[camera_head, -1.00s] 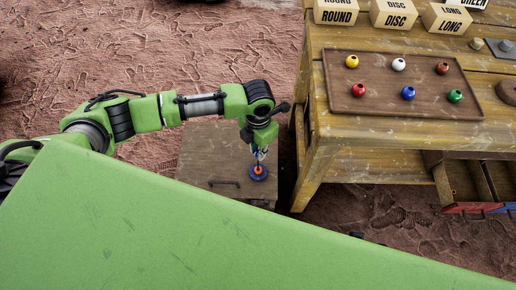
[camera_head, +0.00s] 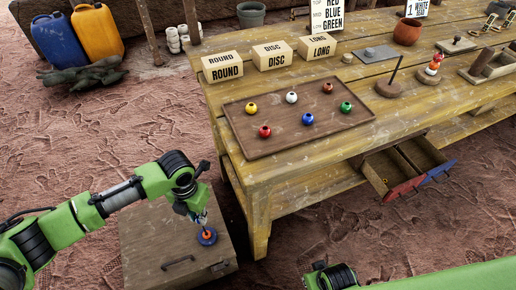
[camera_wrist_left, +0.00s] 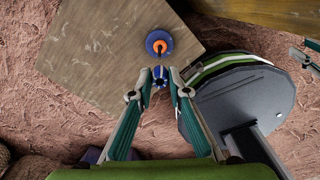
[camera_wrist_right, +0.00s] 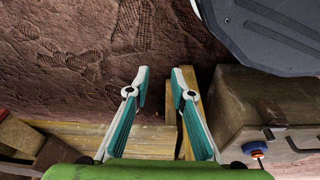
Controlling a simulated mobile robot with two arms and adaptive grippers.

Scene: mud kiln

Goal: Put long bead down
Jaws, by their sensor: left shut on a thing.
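My left gripper (camera_head: 201,216) hangs over a wooden box (camera_head: 145,240). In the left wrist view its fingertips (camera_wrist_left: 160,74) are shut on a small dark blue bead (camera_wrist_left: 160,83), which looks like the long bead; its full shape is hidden. A blue disc with an orange centre (camera_head: 207,237) is on the box, close to the fingertips; it also shows in the left wrist view (camera_wrist_left: 158,43). I cannot tell if bead and disc touch. My right gripper (camera_wrist_right: 160,72) is open and empty, over the ground and a wooden beam.
A brown tray (camera_head: 255,143) with several coloured round beads lies on the workbench (camera_head: 290,183). Blocks marked ROUND (camera_head: 222,67), DISC (camera_head: 272,54) and LONG (camera_head: 317,46) stand behind it. Open drawers (camera_head: 405,172) jut from the bench. A peg stand (camera_head: 389,89) stands further right.

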